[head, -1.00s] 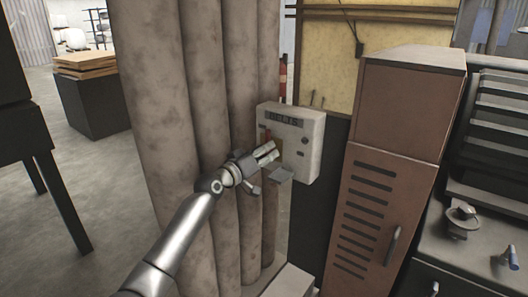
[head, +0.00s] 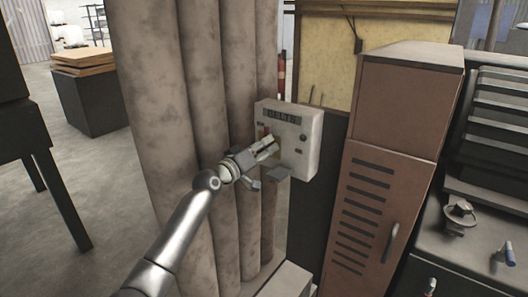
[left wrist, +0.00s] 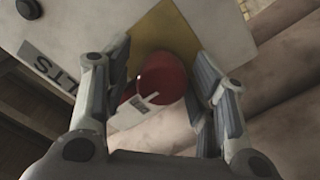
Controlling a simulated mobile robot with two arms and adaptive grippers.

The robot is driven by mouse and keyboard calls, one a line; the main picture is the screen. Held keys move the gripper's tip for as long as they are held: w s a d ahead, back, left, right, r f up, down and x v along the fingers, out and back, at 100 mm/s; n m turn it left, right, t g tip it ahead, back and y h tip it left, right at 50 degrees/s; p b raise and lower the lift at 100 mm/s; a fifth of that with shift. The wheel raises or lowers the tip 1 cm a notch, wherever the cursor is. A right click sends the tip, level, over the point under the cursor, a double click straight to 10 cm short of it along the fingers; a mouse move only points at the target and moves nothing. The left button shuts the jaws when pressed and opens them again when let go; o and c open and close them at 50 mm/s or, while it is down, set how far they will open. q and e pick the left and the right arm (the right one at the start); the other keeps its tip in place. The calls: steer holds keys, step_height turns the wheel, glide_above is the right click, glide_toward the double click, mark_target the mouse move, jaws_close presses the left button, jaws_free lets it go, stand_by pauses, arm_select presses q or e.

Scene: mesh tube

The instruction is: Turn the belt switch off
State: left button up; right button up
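The belt switch box (head: 305,140) is a pale panel labelled BELTS, mounted beside tall brown mesh tubes. In the left wrist view the box (left wrist: 100,22) shows a yellow plate (left wrist: 165,35) with a round red knob (left wrist: 162,75) on it, and a pale tab lies over part of the knob. My left gripper (head: 270,147) is in front of the box. In the left wrist view its two fingers (left wrist: 163,92) are apart, one on each side of the red knob. I cannot tell whether they touch it. My right gripper is not in view.
Tall brown tubes (head: 205,120) stand close on the left of the box. A brown locker (head: 375,170) stands to its right, and a grey bench with a vise (head: 460,217) is further right. A dark table (head: 20,140) stands at the far left.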

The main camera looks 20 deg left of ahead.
arm_select(q)
steer(key=shift+a, duration=0.15)
steer(key=shift+s, duration=0.1)
steer(key=shift+s+a+f, duration=0.1)
steer(key=shift+s+f, duration=0.05)
steer(key=shift+s, duration=0.25)
steer(key=v, duration=1.1)
